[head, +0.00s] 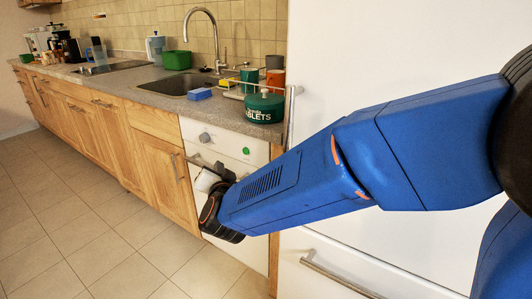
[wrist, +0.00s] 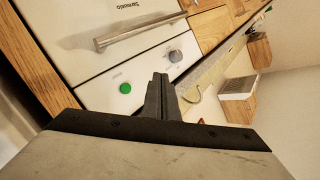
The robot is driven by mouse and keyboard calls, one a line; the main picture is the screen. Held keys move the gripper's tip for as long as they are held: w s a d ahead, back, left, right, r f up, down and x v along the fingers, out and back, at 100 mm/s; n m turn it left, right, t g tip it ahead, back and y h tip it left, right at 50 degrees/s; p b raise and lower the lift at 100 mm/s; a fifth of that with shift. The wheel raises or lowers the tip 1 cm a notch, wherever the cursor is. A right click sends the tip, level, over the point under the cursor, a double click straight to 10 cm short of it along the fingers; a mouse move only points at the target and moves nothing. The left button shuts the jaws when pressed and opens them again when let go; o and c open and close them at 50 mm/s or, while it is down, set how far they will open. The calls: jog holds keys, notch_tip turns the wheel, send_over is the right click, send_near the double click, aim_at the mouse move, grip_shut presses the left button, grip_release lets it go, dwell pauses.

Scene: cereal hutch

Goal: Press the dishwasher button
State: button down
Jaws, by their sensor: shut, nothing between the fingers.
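The white dishwasher (head: 228,142) is set under the counter, with a grey knob (head: 204,137) and a green button (head: 246,150) on its front panel. In the wrist view the panel appears turned, with the green button (wrist: 125,88), the knob (wrist: 175,56) and the metal handle (wrist: 138,32) all visible. My gripper (head: 193,158) is in front of the dishwasher, left of the green button in the head view. In the wrist view my gripper's fingers (wrist: 161,76) are closed together and empty, to the right of the button. They do not cover it; contact with the panel cannot be told.
The counter (head: 150,90) above holds a sink (head: 188,84), a blue sponge (head: 199,94) and a dark green tin (head: 264,107). A white fridge (head: 380,60) stands at the right. Wooden cabinets (head: 110,140) run left; the tiled floor (head: 70,220) is clear.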

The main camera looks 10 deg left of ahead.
aim_at(246, 151)
jog(key=shift+s+d+f, duration=0.15)
jog(key=shift+d+f, duration=0.05)
jog(key=shift+f, duration=0.1)
jog(key=shift+w+d, duration=0.6)
jog(key=shift+w, duration=0.75)
jog(key=shift+w+d, duration=0.55)
jog(key=shift+w, duration=0.8)
jog(key=shift+w+d, duration=0.6)
jog(key=shift+w, duration=0.75)
jog(key=shift+w+d, duration=0.15)
jog(key=shift+w, duration=0.25)
jog(key=shift+w+d, duration=0.15)
jog(key=shift+w, duration=0.2)
jog(key=shift+s, duration=0.1)
jog(key=shift+s+a, duration=0.3)
jog(key=shift+s, duration=0.35)
